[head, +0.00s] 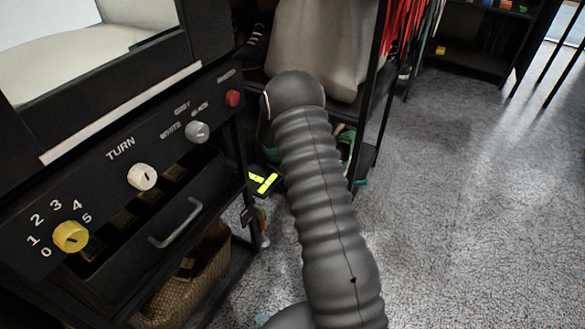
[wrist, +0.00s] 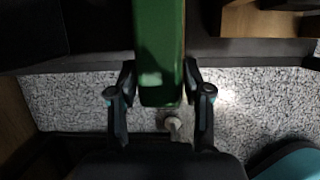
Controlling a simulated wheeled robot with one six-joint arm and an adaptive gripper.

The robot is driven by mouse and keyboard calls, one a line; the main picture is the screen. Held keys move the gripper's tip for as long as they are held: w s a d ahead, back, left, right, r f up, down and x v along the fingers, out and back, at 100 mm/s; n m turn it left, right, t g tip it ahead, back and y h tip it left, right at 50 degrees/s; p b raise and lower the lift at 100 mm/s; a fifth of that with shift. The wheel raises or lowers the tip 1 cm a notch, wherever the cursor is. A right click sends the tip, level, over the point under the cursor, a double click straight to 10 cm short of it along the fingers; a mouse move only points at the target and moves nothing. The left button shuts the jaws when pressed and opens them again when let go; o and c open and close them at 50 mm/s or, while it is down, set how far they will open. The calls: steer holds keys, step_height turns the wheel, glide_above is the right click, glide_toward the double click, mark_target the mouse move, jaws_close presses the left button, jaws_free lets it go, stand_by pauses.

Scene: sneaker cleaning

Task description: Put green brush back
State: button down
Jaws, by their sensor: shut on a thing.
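The green brush (wrist: 159,45) shows in the wrist view as a long green block running from the top edge down between my fingers. My gripper (wrist: 160,82) is shut on it, with one dark finger on each side. Its bristles cannot be made out. In the head view my grey ribbed arm reaches away past the black cabinet, and it hides most of what lies at its far end. The brush cannot be clearly told there.
The black cabinet (head: 133,215) with knobs and a handled drawer stands at the left. A woven basket (head: 180,300) sits beneath it. A dark rack (head: 367,110) stands beyond my arm. The speckled floor (head: 470,200) at the right is clear.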

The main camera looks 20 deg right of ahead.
step_height(320, 180, down, 4)
steer(key=shift+f+b, duration=0.15)
steer(key=shift+b, duration=0.25)
steer(key=w+d, duration=0.2)
steer(key=shift+w+d+f, duration=0.15)
steer(key=shift+d, duration=0.25)
steer(key=shift+w+d, duration=0.35)
steer(key=shift+w, duration=0.05)
steer(key=w+d, duration=0.1)
steer(key=w+d+f, duration=0.1)
steer(key=shift+d+b, duration=0.3)
steer(key=shift+b, duration=0.05)
steer(key=shift+f, duration=0.1)
steer(key=c, duration=0.5)
jaws_free()
steer(key=shift+p+v, duration=0.7)
steer(key=shift+v, duration=3.1)
